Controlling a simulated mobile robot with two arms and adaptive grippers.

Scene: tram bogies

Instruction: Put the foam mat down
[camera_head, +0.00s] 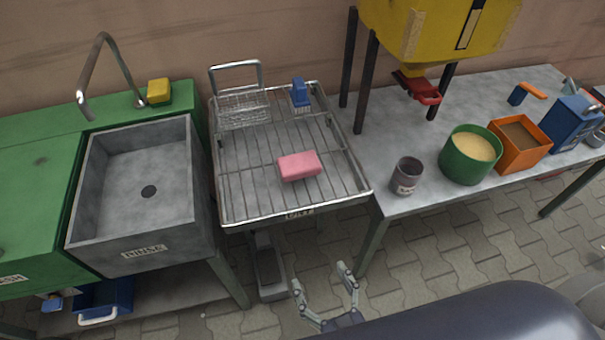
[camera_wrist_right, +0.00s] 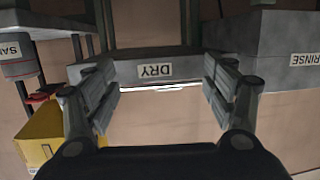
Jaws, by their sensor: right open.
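I see nothing that I can clearly identify as a foam mat in either view. A pink block (camera_head: 299,165), soft-looking like a sponge, lies on the wire drying rack (camera_head: 245,190). My right gripper (camera_head: 320,276) is in front of the rack, low over the paving, with its two fingers spread and nothing between them. In the wrist view my right gripper (camera_wrist_right: 160,85) is also open and empty, facing the panel labelled DRY (camera_wrist_right: 155,70). My left gripper is not in view.
A grey RINSE sink (camera_head: 148,190) stands left of the rack. On the right, a metal table (camera_head: 405,130) holds a grey cup (camera_head: 407,176), a green pot (camera_head: 470,155) and an orange box (camera_head: 520,143). A blue brush (camera_head: 300,92) stands at the rack's back. Paving in front is partly clear.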

